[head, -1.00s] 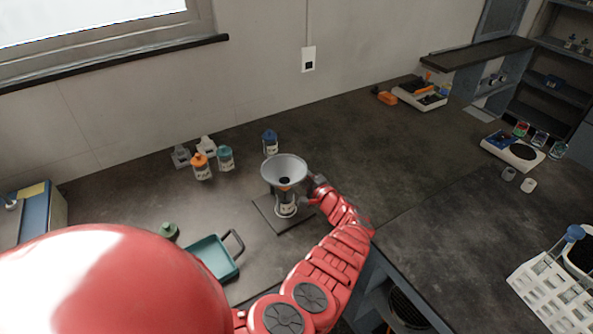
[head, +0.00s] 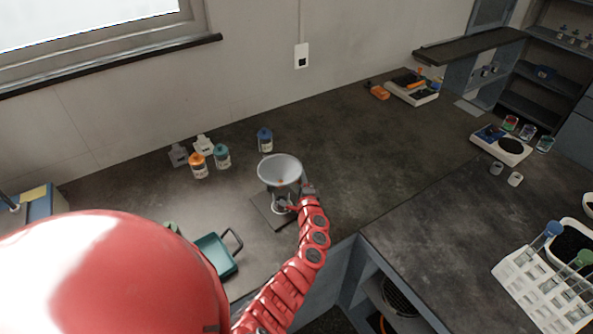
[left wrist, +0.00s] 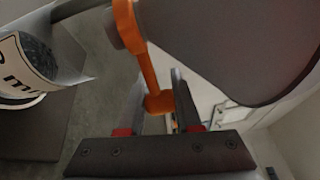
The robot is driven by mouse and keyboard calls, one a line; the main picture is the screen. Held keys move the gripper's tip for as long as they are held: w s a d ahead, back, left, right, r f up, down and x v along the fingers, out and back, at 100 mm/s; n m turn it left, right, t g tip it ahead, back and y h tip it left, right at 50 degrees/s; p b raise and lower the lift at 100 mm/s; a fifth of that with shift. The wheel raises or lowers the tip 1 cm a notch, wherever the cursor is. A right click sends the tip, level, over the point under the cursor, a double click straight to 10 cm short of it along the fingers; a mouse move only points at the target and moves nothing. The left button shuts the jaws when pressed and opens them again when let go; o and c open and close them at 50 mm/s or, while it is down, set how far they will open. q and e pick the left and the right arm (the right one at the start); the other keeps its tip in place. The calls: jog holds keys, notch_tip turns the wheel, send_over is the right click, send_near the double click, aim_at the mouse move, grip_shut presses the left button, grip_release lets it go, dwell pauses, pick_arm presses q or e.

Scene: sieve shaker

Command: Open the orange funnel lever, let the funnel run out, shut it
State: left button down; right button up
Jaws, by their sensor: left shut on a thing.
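The grey funnel (head: 279,168) stands on a stand with a dark base plate (head: 262,207), its wide mouth up. Its orange lever (left wrist: 150,75) shows in the left wrist view, hanging from an orange ring round the spout. My left gripper (left wrist: 158,107) is shut on the lever's broad end, one finger on each side. In the head view the left gripper (head: 294,203) is at the front right of the funnel, below its rim. A labelled beaker (left wrist: 22,68) with dark, grainy contents stands below the funnel. Flow from the spout cannot be made out. My right gripper is out of view.
Several small bottles (head: 198,166) stand behind and left of the funnel, and a blue-capped one (head: 265,140) behind it. A teal pan (head: 214,256) lies at front left. A white tube rack (head: 545,285) is at far right. Bench right of the funnel is clear.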

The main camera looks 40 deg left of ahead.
pick_arm(q)
jog(key=shift+s+d+m+t+h+b, duration=0.25)
jog(key=shift+d+m+t+h+b, duration=0.1)
jog(key=shift+m+t+h, duration=0.4)
jog(key=shift+s+d+m+t+h+b, duration=0.2)
jog(key=shift+d+m+t+h+b, duration=0.25)
jog(key=shift+h, duration=0.4)
jog(key=shift+a, duration=0.15)
jog(key=c, duration=0.6)
grip_release()
jog(key=shift+s+d, duration=0.2)
jog(key=shift+s, duration=0.05)
jog(key=b+v, duration=0.3)
jog(key=v, duration=1.3)
jog(key=shift+s+f, duration=0.15)
jog(key=shift+s, duration=0.3)
